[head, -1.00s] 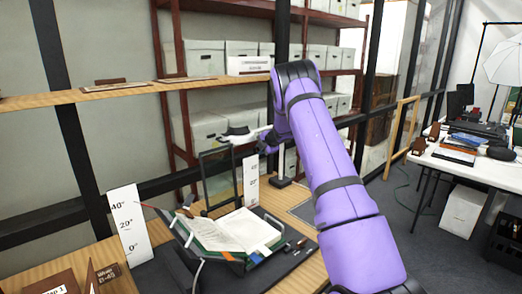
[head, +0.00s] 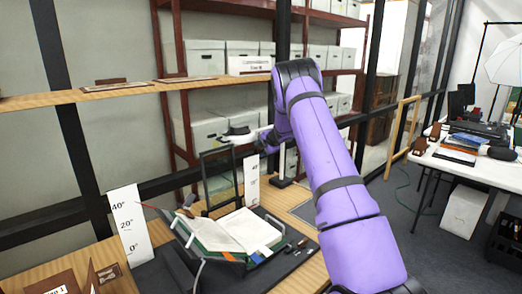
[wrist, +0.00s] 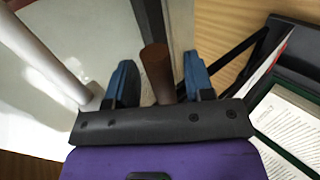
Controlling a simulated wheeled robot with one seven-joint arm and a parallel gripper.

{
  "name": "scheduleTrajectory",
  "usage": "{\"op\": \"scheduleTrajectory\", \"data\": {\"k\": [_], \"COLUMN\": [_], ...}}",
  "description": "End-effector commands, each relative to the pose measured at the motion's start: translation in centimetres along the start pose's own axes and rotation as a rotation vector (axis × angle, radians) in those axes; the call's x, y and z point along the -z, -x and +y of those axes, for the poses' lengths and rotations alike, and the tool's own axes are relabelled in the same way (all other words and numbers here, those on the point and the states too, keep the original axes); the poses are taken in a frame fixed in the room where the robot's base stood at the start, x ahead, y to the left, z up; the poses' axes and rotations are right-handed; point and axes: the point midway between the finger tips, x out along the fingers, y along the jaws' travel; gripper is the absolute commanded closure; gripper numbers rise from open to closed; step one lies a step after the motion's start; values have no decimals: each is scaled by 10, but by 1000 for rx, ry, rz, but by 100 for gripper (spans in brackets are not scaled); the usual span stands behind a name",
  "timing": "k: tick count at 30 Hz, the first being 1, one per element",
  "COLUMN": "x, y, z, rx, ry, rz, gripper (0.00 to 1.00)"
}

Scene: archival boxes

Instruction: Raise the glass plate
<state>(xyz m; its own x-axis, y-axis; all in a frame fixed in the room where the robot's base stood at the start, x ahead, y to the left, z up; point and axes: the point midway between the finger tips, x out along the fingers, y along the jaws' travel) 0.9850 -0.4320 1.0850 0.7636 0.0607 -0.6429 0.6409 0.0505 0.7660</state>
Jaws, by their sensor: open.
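The glass plate (head: 219,178) is a dark-framed upright pane behind the open book (head: 235,232), which lies in a dark cradle. My gripper (wrist: 158,66) is open in the wrist view, with its two blue fingers apart. A brown round handle (wrist: 156,72) stands between the fingers, with a gap visible on each side. A pale, glassy surface and dark frame bars show beyond it; I cannot tell just how the handle joins the plate. In the head view my arm's end is close to the plate's upper right, and the fingers cannot be made out.
A white angle scale (head: 130,226) stands left of the book, and a smaller scale card (head: 251,180) stands right of the plate. A wooden shelf (head: 130,89) runs behind at upper left. A white pole (wrist: 48,52) is left of my fingers. A cluttered white table (head: 478,165) is at right.

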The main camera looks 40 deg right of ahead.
Motion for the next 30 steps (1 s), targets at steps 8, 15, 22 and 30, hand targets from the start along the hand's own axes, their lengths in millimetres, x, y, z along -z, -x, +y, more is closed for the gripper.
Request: {"op": "scheduleTrajectory", "data": {"k": [8,15,22,30], "x": [0,0,0,0], "y": [45,85,102,103], "z": [1,1,1,0], "rx": [-1,-2,-1,-1], "ry": [-1,-1,0,0], "rz": [-2,-2,0,0], "gripper": [52,52,52,52]}}
